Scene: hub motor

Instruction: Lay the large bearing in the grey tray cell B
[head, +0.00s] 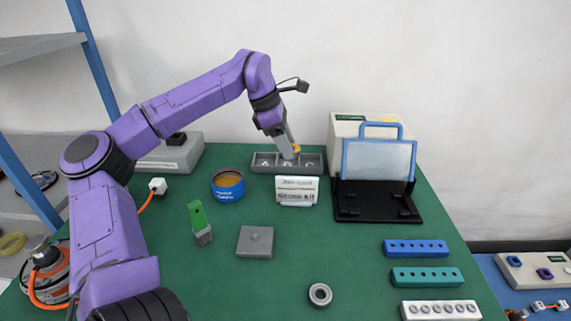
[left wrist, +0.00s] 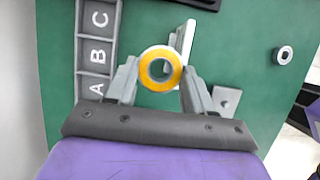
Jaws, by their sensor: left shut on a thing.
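The bearing shows only as a bit of orange in the head view (head: 296,148), partly behind the fingers. It is held above the tray area. The grey tray (head: 258,169) has three cells in a row, marked A, B and C. In the wrist view the tray (left wrist: 80,70) lies left of the bearing, with cell B (left wrist: 96,56) in the middle and empty. My right gripper is not in view.
A white labelled block (head: 297,198) stands just in front of the tray. A black stand with a blue-framed panel (head: 378,160) is to its right, a blue round tin (head: 228,192) to its left. A smaller grey ring (head: 320,295) lies near the front.

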